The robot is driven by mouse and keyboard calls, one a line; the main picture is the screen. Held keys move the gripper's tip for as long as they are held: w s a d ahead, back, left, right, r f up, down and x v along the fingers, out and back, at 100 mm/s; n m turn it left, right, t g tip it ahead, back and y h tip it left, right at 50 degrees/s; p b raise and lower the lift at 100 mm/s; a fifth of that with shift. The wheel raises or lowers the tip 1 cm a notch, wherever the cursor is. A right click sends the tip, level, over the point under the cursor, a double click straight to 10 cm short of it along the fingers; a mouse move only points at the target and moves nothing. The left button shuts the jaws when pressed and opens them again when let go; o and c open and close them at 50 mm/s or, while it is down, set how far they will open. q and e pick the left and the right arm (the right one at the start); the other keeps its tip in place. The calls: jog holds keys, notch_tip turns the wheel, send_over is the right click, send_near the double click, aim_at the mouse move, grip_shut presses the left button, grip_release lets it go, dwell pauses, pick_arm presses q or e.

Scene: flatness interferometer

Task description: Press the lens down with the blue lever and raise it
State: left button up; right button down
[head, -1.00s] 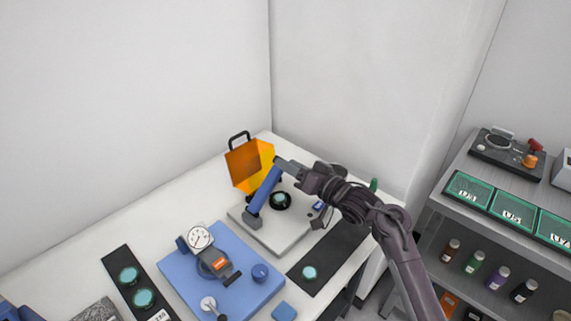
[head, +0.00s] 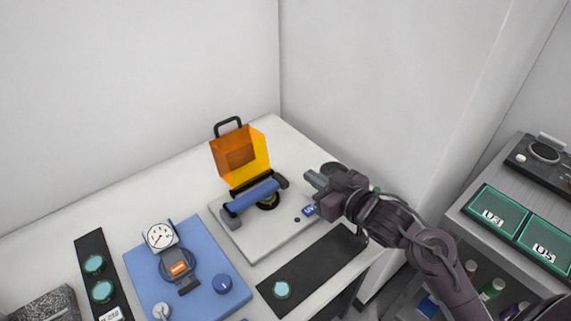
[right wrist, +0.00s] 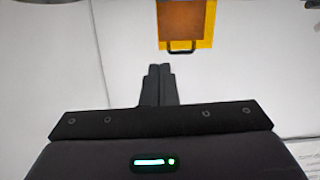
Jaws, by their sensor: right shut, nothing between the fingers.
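The blue lever (head: 253,196) lies low across the light grey interferometer base (head: 270,240) in the head view, with its dark end toward the right. The lens is mostly hidden under the lever; only part of a dark round seat (head: 269,203) shows beside it. An amber shield (head: 240,155) with a black handle stands up behind the lever. My right gripper (head: 313,178) is shut and empty, to the right of the lever's end and apart from it. Its shut fingers also show in the right wrist view (right wrist: 157,85), with the amber shield beyond. My left gripper is out of view.
A blue plate (head: 205,285) with a dial gauge (head: 160,236) stands at the front left. A black mat (head: 325,262) with a teal disc lies in front of the base. A shelf with green-framed trays (head: 500,212) stands at the right.

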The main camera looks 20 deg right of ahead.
jog(key=p, duration=0.2)
send_over(276, 173)
jog(key=s+d, duration=0.1)
jog(key=s, duration=0.3)
jog(key=shift+f, duration=0.95)
notch_tip(276, 173, down, 3)
jog(key=shift+s+d+r+p, duration=0.1)
jog(key=shift+s+d+p, duration=0.05)
jog(key=shift+p, duration=0.3)
jog(key=shift+s+f, duration=0.1)
jog(key=shift+f, duration=0.45)
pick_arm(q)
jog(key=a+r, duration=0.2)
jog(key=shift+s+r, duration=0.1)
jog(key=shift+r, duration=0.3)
pick_arm(e)
jog(key=shift+f, duration=0.15)
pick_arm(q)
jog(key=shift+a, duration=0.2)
pick_arm(e)
jog(key=shift+d+f, duration=0.2)
jog(key=shift+f, duration=0.8)
